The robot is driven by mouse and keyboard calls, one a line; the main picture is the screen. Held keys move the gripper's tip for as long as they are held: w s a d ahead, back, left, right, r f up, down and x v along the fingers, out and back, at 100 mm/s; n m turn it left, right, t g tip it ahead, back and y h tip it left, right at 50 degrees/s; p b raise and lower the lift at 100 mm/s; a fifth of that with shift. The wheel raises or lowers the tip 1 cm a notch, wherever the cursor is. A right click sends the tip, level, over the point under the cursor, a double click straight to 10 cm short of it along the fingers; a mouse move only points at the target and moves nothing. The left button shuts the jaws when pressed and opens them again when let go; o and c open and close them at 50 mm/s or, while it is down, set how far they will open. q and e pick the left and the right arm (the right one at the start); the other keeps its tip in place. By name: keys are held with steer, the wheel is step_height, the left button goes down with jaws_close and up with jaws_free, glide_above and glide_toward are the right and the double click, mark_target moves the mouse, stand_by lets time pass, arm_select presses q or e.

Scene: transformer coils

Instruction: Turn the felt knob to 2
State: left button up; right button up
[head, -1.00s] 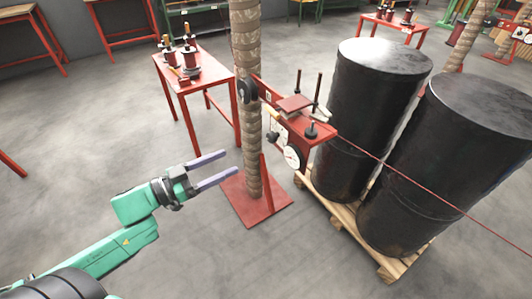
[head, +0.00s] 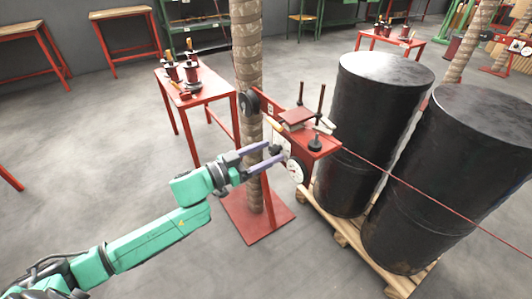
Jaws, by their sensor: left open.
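A red tensioning device (head: 318,151) is mounted on the wrapped column. A dark knob (head: 275,149) is on its front face, left of a white round dial (head: 295,172). Another black knob (head: 315,142) stands on its top, beside a brownish pad block (head: 297,116) and upright pins. The frames are too small to show knob markings. My left gripper (head: 274,153) is open, its two purple fingers pointing right at the front face. In the picture the front knob lies between the fingertips; I cannot tell whether they touch it. My right gripper is out of view.
The wrapped column (head: 246,60) stands on a red base plate (head: 262,232). Two large black drums (head: 375,130) stand on a wooden pallet (head: 345,232) at the right. A red wire (head: 400,180) runs right from the device. A red table (head: 205,82) with coils stands behind.

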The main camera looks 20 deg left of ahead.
arm_select(q)
steer(key=shift+c, duration=0.3)
jaws_close()
